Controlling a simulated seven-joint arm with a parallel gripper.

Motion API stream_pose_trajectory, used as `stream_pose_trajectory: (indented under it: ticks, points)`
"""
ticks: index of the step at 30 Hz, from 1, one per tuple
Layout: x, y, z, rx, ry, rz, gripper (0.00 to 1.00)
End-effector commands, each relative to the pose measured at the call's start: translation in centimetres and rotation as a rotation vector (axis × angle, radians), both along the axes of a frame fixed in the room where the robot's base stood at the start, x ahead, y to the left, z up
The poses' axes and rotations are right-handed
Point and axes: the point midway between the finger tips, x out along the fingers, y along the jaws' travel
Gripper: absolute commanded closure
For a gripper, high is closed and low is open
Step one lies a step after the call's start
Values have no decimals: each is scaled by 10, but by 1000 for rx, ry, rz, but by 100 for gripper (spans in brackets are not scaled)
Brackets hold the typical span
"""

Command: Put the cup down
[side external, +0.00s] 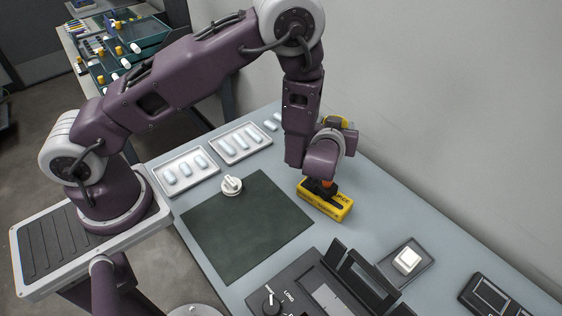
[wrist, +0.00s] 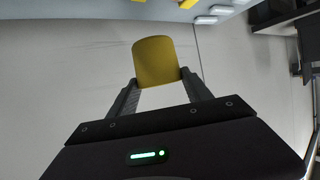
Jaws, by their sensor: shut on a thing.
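The yellow cup (wrist: 156,60) is between the two fingers of my gripper (wrist: 158,77) in the wrist view. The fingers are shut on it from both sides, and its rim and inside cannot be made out. In the side external view only a small yellow part of the cup (side external: 334,121) shows behind my wrist, above the table (side external: 385,205) and towards the wall. My fingers are mostly hidden there.
A yellow box (side external: 325,201) with a black top sits below my wrist. A dark mat (side external: 245,225), a white knob (side external: 231,185) and two trays (side external: 187,172) of pale pieces lie to the left. A black device (side external: 335,290) stands in front. The wall (side external: 450,110) is close behind.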

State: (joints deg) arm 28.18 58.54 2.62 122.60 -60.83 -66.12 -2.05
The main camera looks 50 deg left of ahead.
Motion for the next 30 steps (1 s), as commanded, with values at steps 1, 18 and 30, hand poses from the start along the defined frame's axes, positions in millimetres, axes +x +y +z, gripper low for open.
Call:
stream_pose_trajectory:
  ticks: [1,18,30]
  points:
    - [-15,20,1,1,-1,110,89]
    - [-97,93,-45,3,1,575,90]
    - [-96,92,-91,0,-1,574,90]
